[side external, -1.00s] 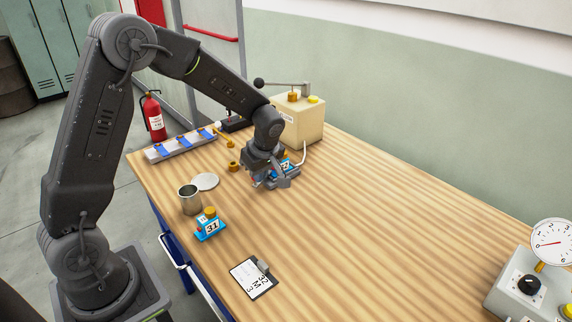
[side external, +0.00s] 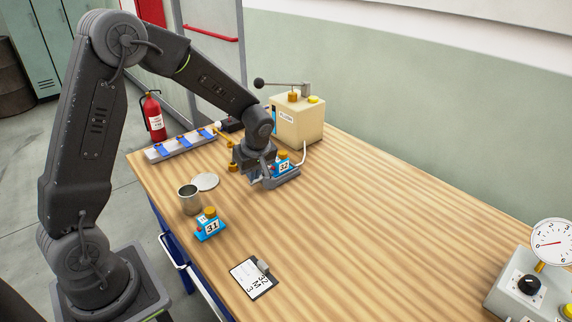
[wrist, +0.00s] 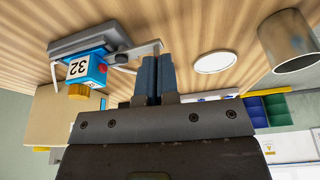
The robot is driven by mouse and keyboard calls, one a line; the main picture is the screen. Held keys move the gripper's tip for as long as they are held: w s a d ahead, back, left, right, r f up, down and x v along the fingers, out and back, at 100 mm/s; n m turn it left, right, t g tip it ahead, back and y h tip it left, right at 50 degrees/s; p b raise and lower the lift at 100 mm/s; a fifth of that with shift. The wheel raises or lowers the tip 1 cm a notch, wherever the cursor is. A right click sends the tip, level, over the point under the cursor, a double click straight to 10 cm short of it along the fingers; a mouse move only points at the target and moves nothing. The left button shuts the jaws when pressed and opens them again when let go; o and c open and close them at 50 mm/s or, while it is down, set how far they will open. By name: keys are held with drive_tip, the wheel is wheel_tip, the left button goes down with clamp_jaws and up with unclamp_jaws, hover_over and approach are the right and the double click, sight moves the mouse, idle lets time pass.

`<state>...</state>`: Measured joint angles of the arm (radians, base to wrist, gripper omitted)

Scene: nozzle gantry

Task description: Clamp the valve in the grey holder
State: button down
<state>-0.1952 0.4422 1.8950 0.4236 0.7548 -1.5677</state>
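The blue valve marked 32 (side external: 283,165) has a yellow-orange cap and sits in the grey holder (side external: 288,180) near the back of the table. In the wrist view the valve (wrist: 86,68) appears upside down in the holder (wrist: 85,42), with a grey lever arm (wrist: 138,50) reaching from the holder towards my fingertips. My gripper (wrist: 158,62) has its two blue-padded fingers close together, with nothing clearly held between them. The fingertips are at the lever's end; whether they touch cannot be told. In the side view my gripper (side external: 258,178) is just left of the valve.
A second blue valve marked 31 (side external: 210,226), a metal cup (side external: 189,200), a white disc (side external: 206,182) and a clipboard (side external: 252,278) lie nearer the front. A cream box with a lever (side external: 298,120) stands behind the holder. A gauge box (side external: 530,285) is far right.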

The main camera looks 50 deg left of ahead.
drive_tip(key=shift+s+f, duration=0.15)
drive_tip(key=shift+s, duration=0.05)
drive_tip(key=shift+d, duration=0.4)
drive_tip(key=d, duration=0.2)
drive_tip(key=shift+s+d+r, duration=0.1)
drive_tip(key=shift+d+r, duration=0.25)
drive_tip(key=shift+r, duration=0.05)
drive_tip(key=v, duration=1)
drive_tip(key=shift+d+r, duration=0.15)
drive_tip(key=shift+d, duration=0.05)
